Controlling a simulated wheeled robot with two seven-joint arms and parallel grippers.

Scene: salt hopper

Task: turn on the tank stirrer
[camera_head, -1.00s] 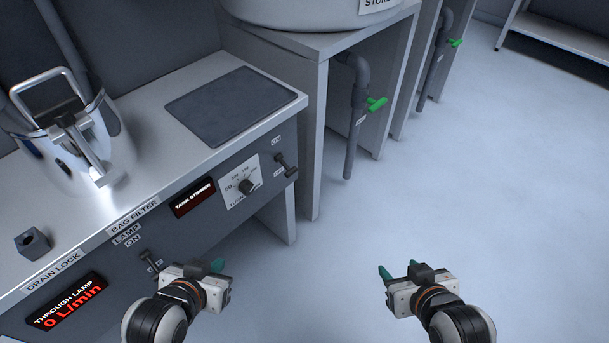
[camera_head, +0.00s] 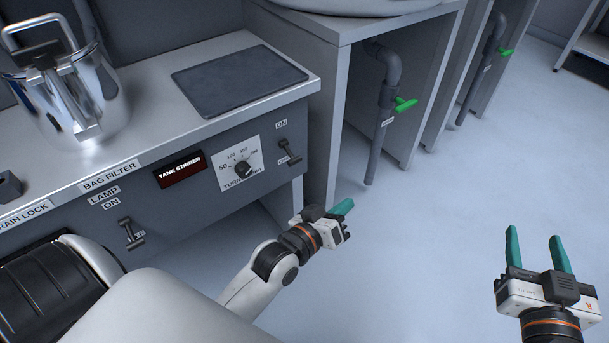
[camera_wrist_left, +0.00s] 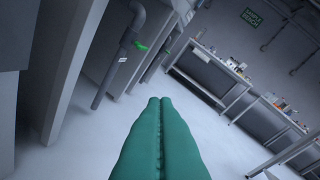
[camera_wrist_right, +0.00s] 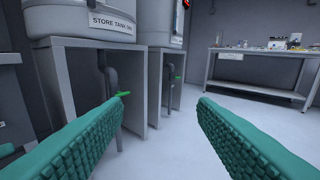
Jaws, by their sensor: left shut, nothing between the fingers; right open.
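The dark "TANK STIRRER" display (camera_head: 180,169) is on the grey front panel of the bench. To its right is a dial (camera_head: 242,169) on a white scale plate. Further right is a toggle switch (camera_head: 289,152) with an "ON" label above it; its lower label is partly covered. My left gripper (camera_head: 343,207) is shut and empty, in front of the bench, below and right of that switch, and touches nothing. Its green fingers are pressed together in the left wrist view (camera_wrist_left: 160,102). My right gripper (camera_head: 533,238) is open and empty over the floor at the right.
A lamp switch (camera_head: 131,234) sits lower left on the panel. A metal bag-filter vessel (camera_head: 75,100) and a dark mat (camera_head: 238,80) are on the bench top. Pipes with green valve handles (camera_head: 405,104) stand under the tank frames. The floor between the grippers is clear.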

